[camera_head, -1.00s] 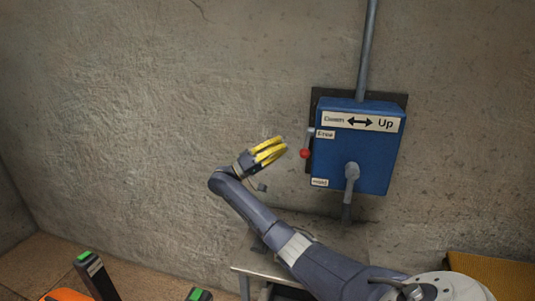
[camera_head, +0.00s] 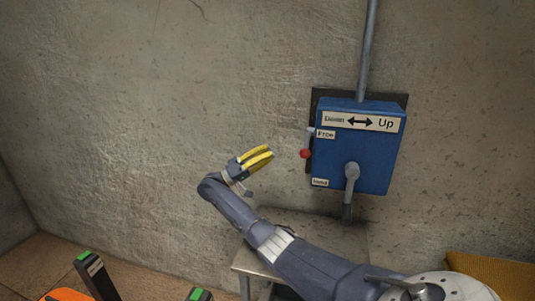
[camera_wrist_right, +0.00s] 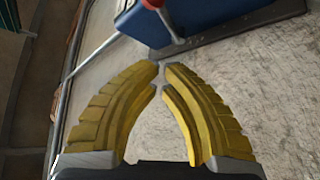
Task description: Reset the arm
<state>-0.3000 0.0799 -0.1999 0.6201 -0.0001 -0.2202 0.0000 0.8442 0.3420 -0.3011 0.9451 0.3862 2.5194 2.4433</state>
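My right gripper (camera_head: 270,153) has yellow fingers and is in the middle of the head view, in front of the wall. It points toward a blue control box (camera_head: 338,150) and stays clear of it, to its left. A red-knobbed lever (camera_head: 305,153) sticks out of the box's left side. In the right wrist view my right gripper (camera_wrist_right: 161,76) has its fingertips drawn together with only a sliver between them and nothing held. The red lever (camera_wrist_right: 154,4) and blue box (camera_wrist_right: 200,14) show beyond the tips. My left gripper is not in view.
A grey handle (camera_head: 351,172) is on the box front, below a sign with a double arrow and "Up". A pipe (camera_head: 367,50) rises from the box. A small metal table (camera_head: 252,262) stands under my right arm. The wall area left of my gripper is clear.

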